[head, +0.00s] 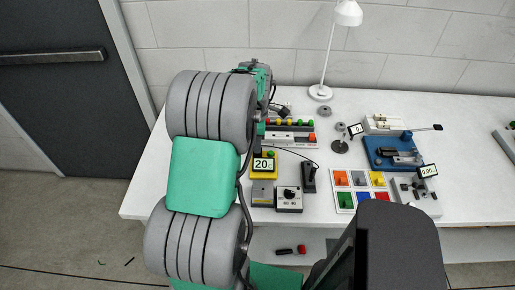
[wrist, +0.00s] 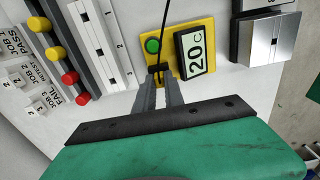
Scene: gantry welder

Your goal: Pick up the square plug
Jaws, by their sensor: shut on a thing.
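In the wrist view my gripper (wrist: 160,88) points at the front edge of a yellow unit (wrist: 203,27) with a green button and a 20C display. Its two grey fingers are shut on a small dark piece (wrist: 158,68) at their tips, which I take to be the square plug. Most of it is hidden between the fingers, so its shape and whether it touches the yellow unit cannot be told. A thin black cable (wrist: 164,14) runs upward from near it. In the head view my arm hides the gripper and the plug; the yellow unit (head: 264,162) shows beside the arm.
In the head view a black stand (head: 308,180), a dial box (head: 288,199) and a colored tray (head: 345,200) stand nearby.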

